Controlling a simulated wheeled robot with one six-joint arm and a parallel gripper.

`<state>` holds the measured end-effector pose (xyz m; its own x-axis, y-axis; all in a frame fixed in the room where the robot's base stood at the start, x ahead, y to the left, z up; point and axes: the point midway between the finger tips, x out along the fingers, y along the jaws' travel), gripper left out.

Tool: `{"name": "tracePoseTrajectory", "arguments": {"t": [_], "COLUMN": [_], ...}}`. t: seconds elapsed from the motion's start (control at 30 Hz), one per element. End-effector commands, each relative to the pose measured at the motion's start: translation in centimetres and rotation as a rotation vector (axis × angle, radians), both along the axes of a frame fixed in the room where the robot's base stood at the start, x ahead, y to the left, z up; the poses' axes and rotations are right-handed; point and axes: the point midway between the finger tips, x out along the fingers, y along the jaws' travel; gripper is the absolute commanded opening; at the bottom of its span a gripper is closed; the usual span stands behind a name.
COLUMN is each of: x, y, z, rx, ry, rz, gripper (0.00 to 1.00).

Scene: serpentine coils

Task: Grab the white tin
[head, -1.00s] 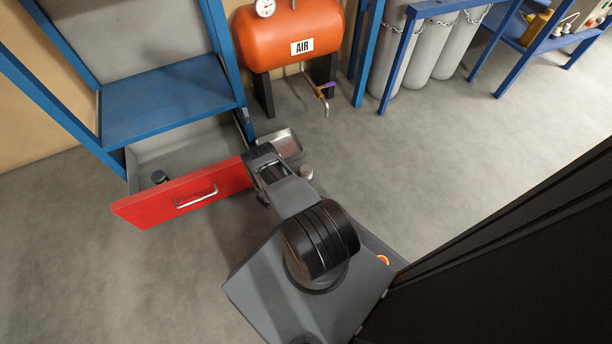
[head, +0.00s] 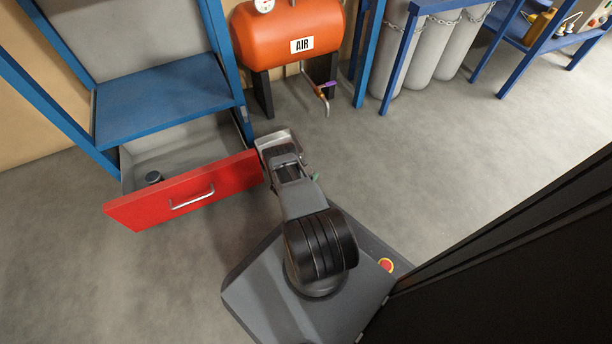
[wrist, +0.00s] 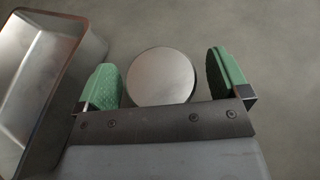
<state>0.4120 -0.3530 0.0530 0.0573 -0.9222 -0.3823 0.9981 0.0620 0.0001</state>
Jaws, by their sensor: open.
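A round, pale grey lid or top (wrist: 162,76) shows in the wrist view; I take it for the white tin. My gripper (wrist: 164,74) is open, with one green finger pad to the left of the tin and one to the right. Small gaps show on both sides, wider on the right. In the head view my arm hides the tin, and one green finger pad (head: 316,177) shows beside the arm.
A metal tray (wrist: 42,85) lies close left of my gripper; it also shows in the head view (head: 270,139). An open red drawer (head: 150,205) holds a dark round object (head: 153,177). Free floor (head: 440,170) lies to the right.

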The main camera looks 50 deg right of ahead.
Motion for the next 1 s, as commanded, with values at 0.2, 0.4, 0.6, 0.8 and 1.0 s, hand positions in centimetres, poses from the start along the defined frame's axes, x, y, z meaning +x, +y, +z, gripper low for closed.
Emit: {"name": "tracePoseTrajectory", "arguments": {"t": [0.2,0.4,0.6,0.8,1.0], "x": [0.00,0.00,0.00,0.04,0.05], "y": [0.04,0.06,0.07,0.05,0.05], "z": [0.03,0.02,0.02,0.06,0.15], "rx": [0.000,0.000,0.001,0.000,0.000], "ry": [0.000,0.000,0.000,0.000,0.000], "rz": [0.000,0.000,0.001,0.001,0.001], "gripper": [0.87,0.68,0.49,0.34,0.34]}}
